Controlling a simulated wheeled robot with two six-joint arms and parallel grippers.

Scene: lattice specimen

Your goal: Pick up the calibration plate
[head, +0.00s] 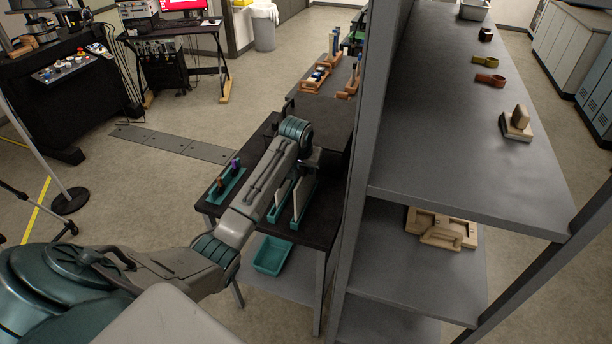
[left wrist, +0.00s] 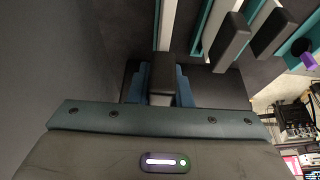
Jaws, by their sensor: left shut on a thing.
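In the left wrist view, my left gripper (left wrist: 162,88) is shut on the dark end block of a thin white plate (left wrist: 167,25), which I take to be the calibration plate. In the head view, my left gripper (head: 310,160) is over the black table, mostly hidden behind its own arm. A white plate (head: 299,198) stands upright there in a teal rack (head: 308,203). I cannot tell whether the held plate is clear of its rack. Two more dark-ended plates (left wrist: 230,42) stand to the right in the left wrist view. My right gripper is not in view.
A grey shelf unit (head: 430,150) stands close to the right of the table (head: 325,225). A teal holder (head: 226,184) with purple and brown-handled items is at the table's left. A teal bin (head: 272,255) is on the lower shelf. Wooden racks (head: 313,80) stand farther back.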

